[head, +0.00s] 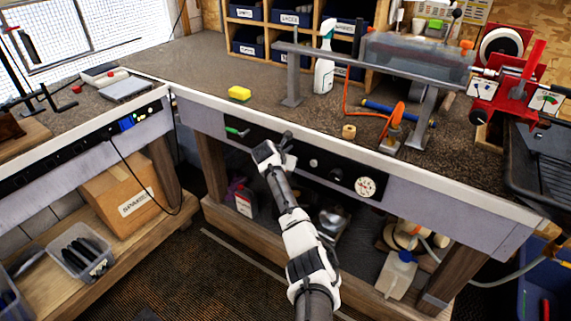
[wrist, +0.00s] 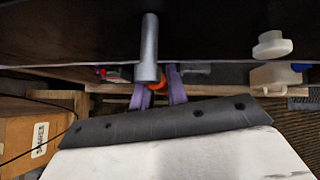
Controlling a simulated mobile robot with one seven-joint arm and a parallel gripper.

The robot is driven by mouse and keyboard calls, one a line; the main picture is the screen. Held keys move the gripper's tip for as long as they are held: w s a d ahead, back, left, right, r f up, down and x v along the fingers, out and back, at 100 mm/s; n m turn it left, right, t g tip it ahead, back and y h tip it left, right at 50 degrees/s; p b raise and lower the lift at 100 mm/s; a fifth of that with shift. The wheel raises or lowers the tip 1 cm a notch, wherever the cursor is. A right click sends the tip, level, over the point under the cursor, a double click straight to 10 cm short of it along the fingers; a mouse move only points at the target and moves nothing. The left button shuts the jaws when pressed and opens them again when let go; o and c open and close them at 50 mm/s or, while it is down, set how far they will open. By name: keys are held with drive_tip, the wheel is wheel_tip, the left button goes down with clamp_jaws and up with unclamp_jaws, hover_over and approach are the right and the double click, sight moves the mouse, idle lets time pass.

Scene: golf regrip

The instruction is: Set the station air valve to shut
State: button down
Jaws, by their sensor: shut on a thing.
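The dark control panel (head: 325,167) runs along the front of the main bench. My gripper (head: 283,146) is at this panel, right of a green-handled fitting (head: 237,132). In the wrist view, the purple fingers of my gripper (wrist: 160,94) are close together beside a grey cylinder (wrist: 149,48). An orange part (wrist: 158,80) shows between the fingers, and they are shut on what appears to be the air valve's handle. My gripper hides most of the valve in the head view, so I cannot tell its setting. A round white gauge (head: 366,186) sits farther right.
A red vise (head: 512,90) is at the right. A cardboard box (head: 122,195) is on the left lower shelf. A white jug (head: 396,273) is low at the right.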

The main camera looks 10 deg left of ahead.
drive_tip(key=shift+d+f, duration=0.1)
drive_tip(key=c, duration=1.4)
unclamp_jaws()
drive_tip(key=b+v, duration=0.2)
drive_tip(key=v, duration=1.2)
